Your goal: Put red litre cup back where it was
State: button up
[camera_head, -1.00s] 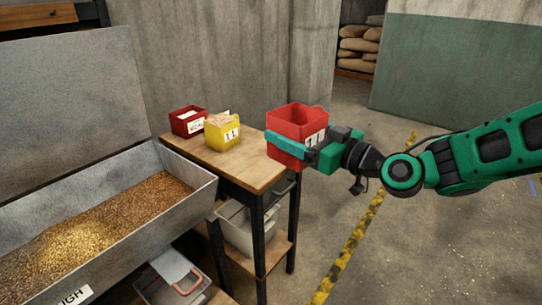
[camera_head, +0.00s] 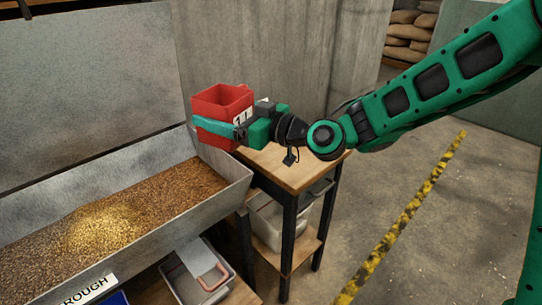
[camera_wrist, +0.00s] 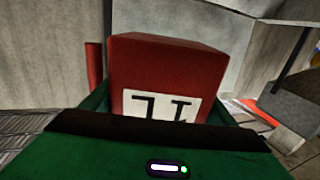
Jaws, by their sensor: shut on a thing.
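The red litre cup (camera_head: 222,103) is a square red box with a white "1 L" label, and its open top faces up in the head view. My gripper (camera_head: 228,128) is shut on it, with a green finger along its near side. The cup is held in the air, in front of the small wooden table's far left part and close to the trough's back right corner in the picture. In the wrist view the cup (camera_wrist: 165,75) fills the middle, its label upside down, between the green fingers. The yellow cup and the other red box are hidden.
The metal trough (camera_head: 228,185) of grain (camera_head: 120,215) stands at left with its raised lid (camera_head: 90,95) behind.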

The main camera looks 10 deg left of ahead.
jog(key=shift+w+d, duration=0.1)
jog(key=shift+w, duration=0.1)
jog(key=shift+s+a, duration=0.2)
jog(key=shift+a, duration=0.25)
jog(key=shift+w+a+f, duration=0.1)
jog(key=shift+f, duration=0.1)
jog(key=w+f+t, duration=0.1)
jog(key=f, duration=0.1)
jog(key=w+f+m+t+h, duration=0.1)
jog(key=w+f, duration=0.1)
jog(key=w+d+f+m+t, duration=0.1)
jog(key=f, duration=0.1)
jog(key=shift+w+d+f+h, duration=0.1)
jog(key=shift+w+f+h, duration=0.05)
jog(key=shift+w+h, duration=0.25)
jog(key=shift+w+d+m+t+h, duration=3.1)
jog(key=shift+w+d, duration=1)
jog(key=shift+d, duration=0.25)
jog(key=shift+w+d+f, duration=1.15)
jog(key=shift+d+f, duration=0.35)
jog(key=shift+f, duration=0.45)
jog(key=shift+w+d+f, duration=1.2)
jog(key=shift+d+f, duration=0.35)
jog(key=shift+f, duration=0.4)
jog(key=shift+w+d+f, duration=1.15)
jog(key=shift+d+f, duration=0.35)
jog(key=shift+f, duration=0.45)
